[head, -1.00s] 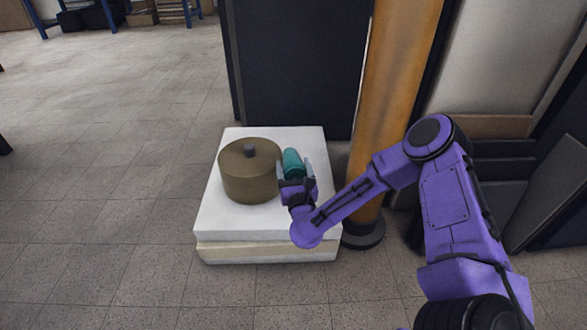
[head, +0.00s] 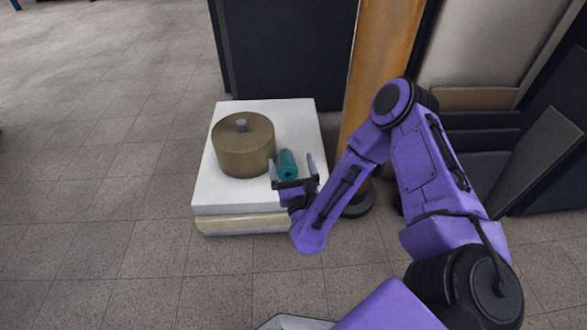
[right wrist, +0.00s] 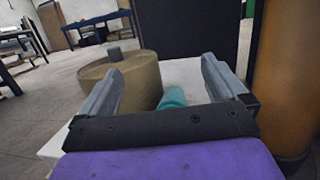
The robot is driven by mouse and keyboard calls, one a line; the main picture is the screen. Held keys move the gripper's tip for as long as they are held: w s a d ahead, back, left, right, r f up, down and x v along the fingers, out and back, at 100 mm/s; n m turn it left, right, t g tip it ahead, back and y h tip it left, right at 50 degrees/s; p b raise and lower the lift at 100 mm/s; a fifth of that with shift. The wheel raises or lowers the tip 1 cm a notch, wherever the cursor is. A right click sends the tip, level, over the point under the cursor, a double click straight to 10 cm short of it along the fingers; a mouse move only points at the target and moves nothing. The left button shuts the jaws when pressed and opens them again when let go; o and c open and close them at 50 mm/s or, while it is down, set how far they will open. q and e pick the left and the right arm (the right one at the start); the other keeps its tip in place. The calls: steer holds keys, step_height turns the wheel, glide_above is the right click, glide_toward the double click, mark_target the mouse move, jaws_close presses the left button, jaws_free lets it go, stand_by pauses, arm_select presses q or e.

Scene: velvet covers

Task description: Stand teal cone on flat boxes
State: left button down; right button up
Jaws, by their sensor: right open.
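The teal cone (head: 287,163) is on the white top of the flat boxes (head: 222,197), to the right of a round brown lidded pot. I cannot tell for sure whether it stands or lies. My right gripper (head: 292,166) is open and empty at the near side of the cone, its fingers spread toward it. In the right wrist view the cone (right wrist: 173,97) shows low between the two fingers, its lower part hidden by the gripper's dark bar. My left gripper is not in view.
The brown pot (head: 243,150) fills the left middle of the box top, close to the cone. An orange-brown pillar (head: 380,60) rises right behind the boxes. A dark panel (head: 285,50) stands behind. Tiled floor (head: 120,180) is clear at left.

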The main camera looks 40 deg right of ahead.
steer(key=shift+b+v, duration=0.45)
steer(key=shift+v, duration=1.05)
